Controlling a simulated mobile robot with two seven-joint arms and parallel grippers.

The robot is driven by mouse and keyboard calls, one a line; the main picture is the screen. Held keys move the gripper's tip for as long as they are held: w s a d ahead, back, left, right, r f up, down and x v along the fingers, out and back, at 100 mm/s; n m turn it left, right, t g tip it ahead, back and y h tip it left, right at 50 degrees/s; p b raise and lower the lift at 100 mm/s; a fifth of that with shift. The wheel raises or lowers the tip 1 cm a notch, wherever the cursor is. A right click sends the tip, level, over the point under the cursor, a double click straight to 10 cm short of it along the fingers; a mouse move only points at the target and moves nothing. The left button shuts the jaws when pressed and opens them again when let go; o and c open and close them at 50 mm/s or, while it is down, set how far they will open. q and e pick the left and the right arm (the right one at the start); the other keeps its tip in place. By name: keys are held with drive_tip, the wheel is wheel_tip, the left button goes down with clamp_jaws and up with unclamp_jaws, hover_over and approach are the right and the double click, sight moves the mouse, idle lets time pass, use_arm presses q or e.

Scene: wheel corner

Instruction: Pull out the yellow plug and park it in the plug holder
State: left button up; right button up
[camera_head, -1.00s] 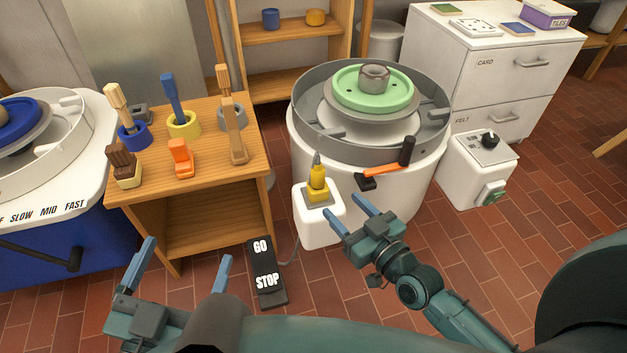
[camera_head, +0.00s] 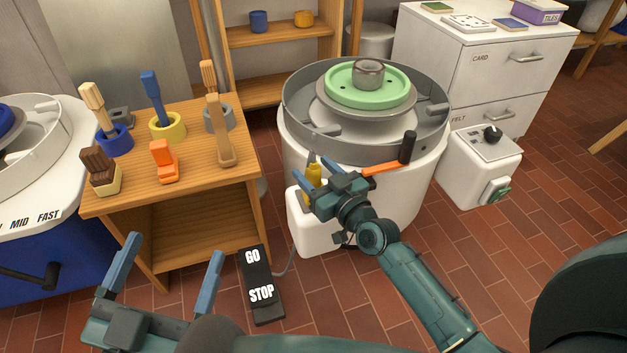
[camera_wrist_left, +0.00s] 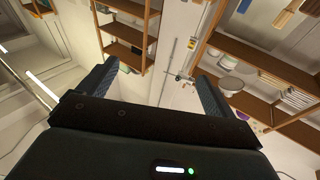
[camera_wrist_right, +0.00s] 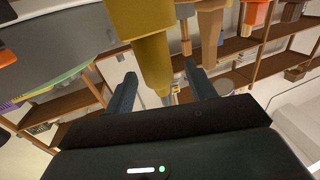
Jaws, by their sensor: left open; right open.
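The yellow plug (camera_head: 314,174) stands upright at the top of a white box (camera_head: 312,238) in front of the wheel, its lower part partly hidden by my right gripper. My right gripper (camera_head: 313,180) is open, its fingers close around the plug. In the right wrist view the plug (camera_wrist_right: 152,55) hangs into the space between the open fingers (camera_wrist_right: 160,85); contact cannot be told. My left gripper (camera_head: 176,250) is open and empty at the lower left; its open fingers also show in the left wrist view (camera_wrist_left: 152,80). I cannot single out the plug holder with certainty; a small dark grey block (camera_head: 120,117) sits on the wooden table.
The wooden table (camera_head: 190,185) carries brushes and tools in rings, plus an orange piece (camera_head: 164,162). A GO/STOP pedal (camera_head: 261,285) and a cord lie on the floor.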

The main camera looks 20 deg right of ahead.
drive_tip(key=x, duration=0.2)
drive_tip(key=shift+w+f, duration=0.2)
drive_tip(key=shift+w, duration=0.1)
drive_tip(key=shift+w+a, duration=0.1)
drive_tip(key=shift+w, duration=0.1)
drive_tip(key=c, duration=0.5)
use_arm(q)
drive_tip(key=shift+w+r+t, duration=0.15)
drive_tip(key=shift+t, duration=0.15)
use_arm(e)
drive_tip(key=shift+r, duration=0.1)
drive_tip(key=c, duration=0.5)
wheel_tip(320, 180, up, 3)
drive_tip(key=shift+r+p, duration=0.15)
drive_tip(key=shift+p, duration=0.8)
drive_tip(key=shift+c, duration=0.2)
use_arm(q)
drive_tip(key=p, duration=0.1)
drive_tip(key=m+y+p, duration=0.1)
drive_tip(key=p, duration=0.1)
drive_tip(key=shift+s+a+g+p, duration=0.2)
drive_tip(key=shift+a+g+p, duration=0.1)
drive_tip(key=shift+a+g, duration=0.1)
use_arm(e)
wheel_tip(320, 180, up, 7)
use_arm(q)
drive_tip(key=shift+r+p, duration=2.85)
drive_tip(key=shift+p, duration=0.05)
use_arm(e)
drive_tip(key=shift+r, duration=2.6)
